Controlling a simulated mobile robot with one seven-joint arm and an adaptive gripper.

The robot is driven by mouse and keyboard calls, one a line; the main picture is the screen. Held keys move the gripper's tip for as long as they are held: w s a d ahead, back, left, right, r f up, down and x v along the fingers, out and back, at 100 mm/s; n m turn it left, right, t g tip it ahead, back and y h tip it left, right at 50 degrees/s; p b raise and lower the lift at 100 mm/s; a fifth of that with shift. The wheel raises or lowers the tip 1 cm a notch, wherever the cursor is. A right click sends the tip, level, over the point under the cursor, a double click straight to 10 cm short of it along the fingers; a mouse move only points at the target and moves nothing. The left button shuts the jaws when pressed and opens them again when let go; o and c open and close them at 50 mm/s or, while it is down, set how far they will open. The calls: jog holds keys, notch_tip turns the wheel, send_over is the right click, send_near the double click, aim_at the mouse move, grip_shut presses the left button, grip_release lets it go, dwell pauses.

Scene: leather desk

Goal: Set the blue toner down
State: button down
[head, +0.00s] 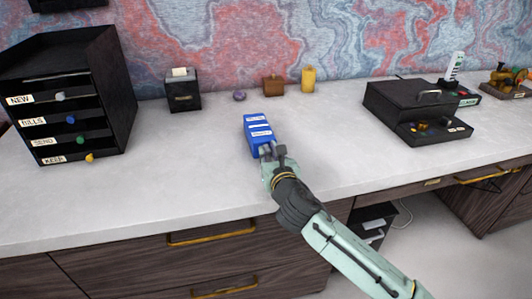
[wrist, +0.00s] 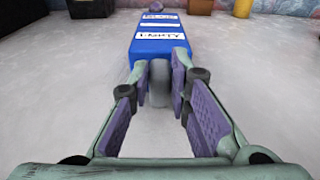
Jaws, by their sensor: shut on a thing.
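The blue toner (head: 258,130) is a blue box with white labels, in the middle of the desk in the head view. In the wrist view the toner (wrist: 158,42) lies straight ahead, its near end between my fingertips. My gripper (head: 268,150) is shut on the near end of the toner. In the wrist view my gripper (wrist: 160,75) has a finger on each side of it. Whether the toner's underside touches the desk top (head: 200,160) is hard to tell.
A black drawer unit (head: 75,95) stands at the left and a small black box (head: 183,92) at the back. A purple ball (head: 239,96), a brown block (head: 273,86) and a yellow block (head: 308,79) are behind the toner. A black case (head: 415,110) is right. Desk around the toner is clear.

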jog(key=shift+s+d+r, duration=0.1)
jog(key=c, duration=1.5)
grip_release()
jog(key=b+v, duration=0.2)
jog(key=v, duration=0.7)
jog(key=shift+s+d, duration=0.2)
jog(key=shift+s, duration=0.05)
jog(key=p, duration=0.2)
jog(key=shift+d+r+p, duration=0.15)
jog(key=shift+r+p, duration=0.15)
jog(key=shift+r, duration=0.05)
jog(key=s+p, duration=0.1)
jog(key=p, duration=0.2)
jog(key=shift+s+d, duration=0.2)
jog(key=shift+s+a+f+p, duration=0.15)
jog(key=shift+s+p, duration=0.3)
jog(key=shift+p, duration=0.55)
jog(key=shift+f, duration=0.1)
